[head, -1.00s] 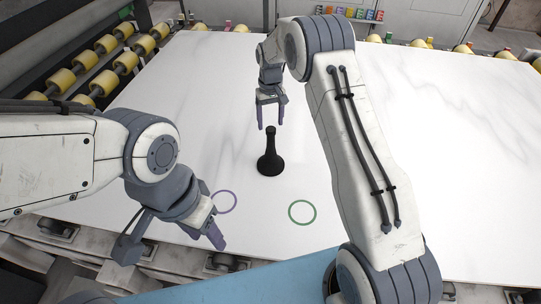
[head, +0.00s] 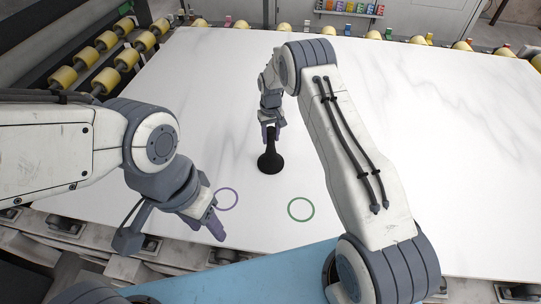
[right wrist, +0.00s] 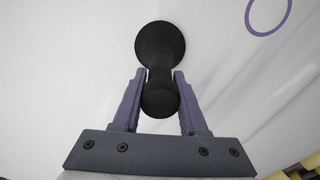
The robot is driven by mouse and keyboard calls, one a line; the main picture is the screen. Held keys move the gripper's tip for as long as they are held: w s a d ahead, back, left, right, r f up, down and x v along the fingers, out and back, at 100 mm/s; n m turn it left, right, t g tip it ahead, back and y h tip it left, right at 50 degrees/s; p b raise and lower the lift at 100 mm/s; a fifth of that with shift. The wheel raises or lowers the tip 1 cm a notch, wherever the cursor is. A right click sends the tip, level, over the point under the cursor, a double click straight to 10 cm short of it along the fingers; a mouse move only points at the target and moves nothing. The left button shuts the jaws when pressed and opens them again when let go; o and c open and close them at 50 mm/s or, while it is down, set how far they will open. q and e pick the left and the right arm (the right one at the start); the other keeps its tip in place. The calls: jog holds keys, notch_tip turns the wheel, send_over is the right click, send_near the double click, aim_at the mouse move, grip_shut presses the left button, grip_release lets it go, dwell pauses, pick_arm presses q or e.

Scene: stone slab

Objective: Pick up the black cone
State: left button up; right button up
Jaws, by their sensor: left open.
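The black cone (head: 270,162) stands upright on the white slab, with a wide round base and a narrow neck. My right gripper (head: 272,133) is above it with its fingers lowered around the upper part. In the right wrist view, the purple fingers (right wrist: 160,85) lie close on both sides of the black cone (right wrist: 160,42), with no clear gap at its rounded top. The base rests on the slab. My left gripper (head: 213,222) is open and empty near the slab's front-left edge, beside the purple ring.
A purple ring (head: 227,199) and a green ring (head: 301,209) are marked on the white slab (head: 440,130). Yellow rollers (head: 105,42) line the left and back edges. A blue surface (head: 235,272) lies in front. The slab's right side is clear.

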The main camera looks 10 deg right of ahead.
grip_shut()
jog(key=shift+r, duration=0.1)
dwell(1.0)
